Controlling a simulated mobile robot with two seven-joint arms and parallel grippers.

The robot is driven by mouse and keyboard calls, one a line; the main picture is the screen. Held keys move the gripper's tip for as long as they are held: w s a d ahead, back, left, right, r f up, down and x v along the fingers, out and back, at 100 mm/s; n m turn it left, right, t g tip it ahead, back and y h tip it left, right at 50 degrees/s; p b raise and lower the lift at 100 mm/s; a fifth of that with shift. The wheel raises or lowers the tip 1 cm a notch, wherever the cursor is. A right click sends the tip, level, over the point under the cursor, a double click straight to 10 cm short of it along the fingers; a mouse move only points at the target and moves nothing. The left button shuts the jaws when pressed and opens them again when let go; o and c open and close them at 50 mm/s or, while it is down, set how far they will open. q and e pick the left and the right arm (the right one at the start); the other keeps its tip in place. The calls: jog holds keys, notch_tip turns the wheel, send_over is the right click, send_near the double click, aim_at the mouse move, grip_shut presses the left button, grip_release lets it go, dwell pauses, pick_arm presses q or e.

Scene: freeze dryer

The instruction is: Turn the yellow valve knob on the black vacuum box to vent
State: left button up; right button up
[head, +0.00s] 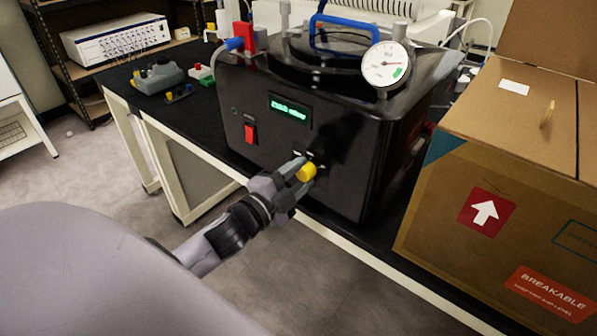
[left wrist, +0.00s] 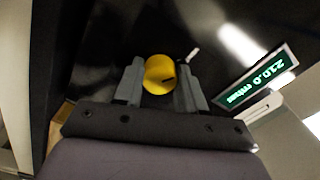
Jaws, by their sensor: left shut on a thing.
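The black vacuum box (head: 345,165) stands on the dark bench. Its yellow valve knob (head: 307,173) is low on the front face. My left gripper (head: 299,178) reaches the knob from the front and is shut on it, with one finger on each side. A small white mark is on the panel beside the knob. Part of the knob's surroundings is hidden by the gripper. My right gripper is not in view.
The box front has a green-lit display (head: 289,110) and a red switch (head: 251,134). A dial gauge (head: 386,64) and blue handle (head: 357,27) are on top. A cardboard box (head: 430,215) stands close on the right. Small tools lie on the bench at left.

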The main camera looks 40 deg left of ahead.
pick_arm(q)
jog(key=shift+n, duration=0.3)
jog(key=o, duration=1.1)
jog(key=shift+c, duration=0.2)
jog(key=shift+s, duration=0.1)
jog(key=s, duration=0.7)
jog(key=shift+a+b, duration=0.3)
jog(key=s+d+f+n+g+p, duration=0.1)
jog(key=s+d+f+n+g, duration=0.1)
jog(key=f, duration=0.4)
jog(key=s+d+f+n+g, duration=0.3)
jog(key=s+d+f+n, duration=0.2)
jog(key=f, duration=0.1)
jog(key=s+d+f+n+g+h+p, duration=0.1)
jog(key=s+d+f+n+g, duration=0.1)
jog(key=f, duration=0.5)
jog(key=s+d+n, duration=0.1)
jog(key=s+n, duration=0.1)
jog(key=shift+s+d+g+p, duration=0.15)
jog(key=shift+s+g+p, duration=0.15)
jog(key=shift+p, duration=0.05)
